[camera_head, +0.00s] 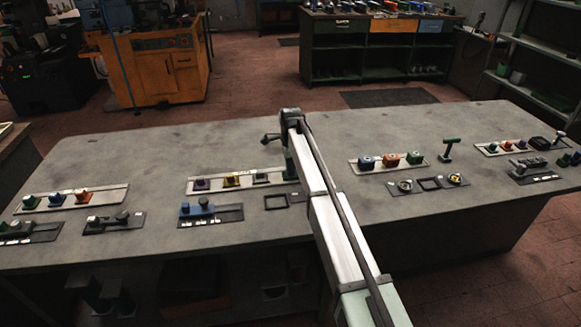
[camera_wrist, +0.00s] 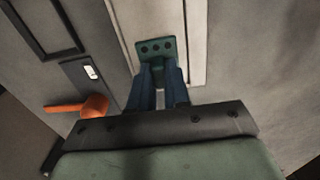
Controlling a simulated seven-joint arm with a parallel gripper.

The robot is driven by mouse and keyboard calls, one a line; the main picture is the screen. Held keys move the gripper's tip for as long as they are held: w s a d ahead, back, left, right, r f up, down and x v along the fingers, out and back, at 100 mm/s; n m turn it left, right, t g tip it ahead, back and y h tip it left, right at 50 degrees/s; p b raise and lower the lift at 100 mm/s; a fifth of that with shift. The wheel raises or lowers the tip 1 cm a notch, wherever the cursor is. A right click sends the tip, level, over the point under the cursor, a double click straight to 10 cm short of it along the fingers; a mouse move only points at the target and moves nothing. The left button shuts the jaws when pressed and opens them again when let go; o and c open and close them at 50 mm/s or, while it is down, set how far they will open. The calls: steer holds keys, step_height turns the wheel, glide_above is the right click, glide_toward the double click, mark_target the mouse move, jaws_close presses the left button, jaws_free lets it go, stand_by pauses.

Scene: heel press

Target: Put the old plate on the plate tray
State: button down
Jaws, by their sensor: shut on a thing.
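My gripper (camera_wrist: 158,88) points down over the worktop, and its two dark blue fingers are shut on a green plate with several dark holes (camera_wrist: 156,48), which I take to be the old plate. The plate is over or on a pale strip-like tray (camera_wrist: 192,30); I cannot tell whether they touch. I cannot tell whether this strip is the plate tray. In the head view my arm hides most of the gripper and the plate.
An empty black square frame (camera_wrist: 42,22) is at the upper left. In the head view, a pale rack of coloured blocks (camera_head: 215,188) stands left of my arm, another (camera_head: 375,168) right.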

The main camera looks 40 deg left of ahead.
steer(key=c, duration=1)
jaws_free()
step_height(320, 180, up, 14)
steer(key=shift+f, duration=0.1)
